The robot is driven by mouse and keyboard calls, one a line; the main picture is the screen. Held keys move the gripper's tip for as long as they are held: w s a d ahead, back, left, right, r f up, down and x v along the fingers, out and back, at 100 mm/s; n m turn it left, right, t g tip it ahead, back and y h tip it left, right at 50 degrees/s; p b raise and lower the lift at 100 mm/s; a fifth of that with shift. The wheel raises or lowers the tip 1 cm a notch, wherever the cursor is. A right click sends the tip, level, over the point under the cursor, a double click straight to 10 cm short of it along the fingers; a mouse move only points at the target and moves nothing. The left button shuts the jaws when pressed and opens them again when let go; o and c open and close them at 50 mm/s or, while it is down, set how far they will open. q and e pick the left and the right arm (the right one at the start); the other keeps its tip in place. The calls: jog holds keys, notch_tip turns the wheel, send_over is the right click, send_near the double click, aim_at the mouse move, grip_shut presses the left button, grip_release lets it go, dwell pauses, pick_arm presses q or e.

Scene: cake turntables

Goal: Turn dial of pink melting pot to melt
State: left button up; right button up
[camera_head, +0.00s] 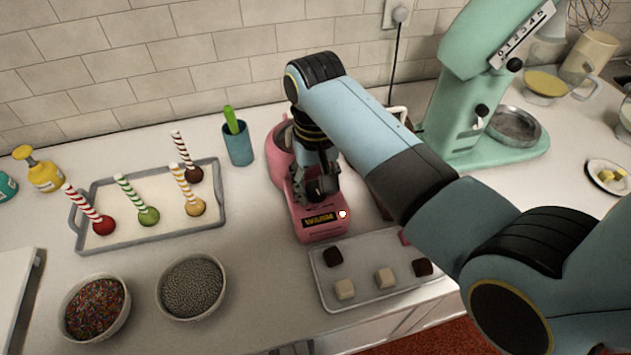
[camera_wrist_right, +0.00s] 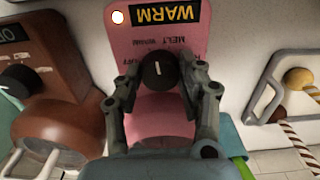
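The pink melting pot (camera_head: 280,160) stands at the counter's middle, with a yellow-on-black WARM sign (camera_head: 320,219) and a white round spot on its front panel. Its black dial (camera_wrist_right: 158,70) shows in the wrist view, its white mark roughly vertical; small labels, one reading MELT, lie around it upside down. My right gripper (camera_head: 318,190) reaches down over the panel and mostly hides the dial in the head view. In the wrist view its fingers (camera_wrist_right: 160,82) straddle the dial, apart from each other; contact is hard to tell. My left gripper is out of view.
A brown melting pot (camera_wrist_right: 60,120) with its own dial stands beside the pink one. A tray of chocolate blocks (camera_head: 362,300) lies in front. Cake pops on a tray (camera_head: 150,222), sprinkle bowls (camera_head: 192,285) and a blue cup (camera_head: 238,148) stand left; a green mixer (camera_head: 470,110) right.

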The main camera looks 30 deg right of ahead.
aim_at(315, 187)
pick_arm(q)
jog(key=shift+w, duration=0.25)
pick_arm(e)
jog(key=c, duration=0.5)
jog(key=shift+m, duration=3)
jog(key=o, duration=1.2)
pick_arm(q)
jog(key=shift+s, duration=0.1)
pick_arm(e)
jog(key=shift+r, duration=0.1)
notch_tip(315, 187, up, 12)
jog(key=shift+f, duration=0.1)
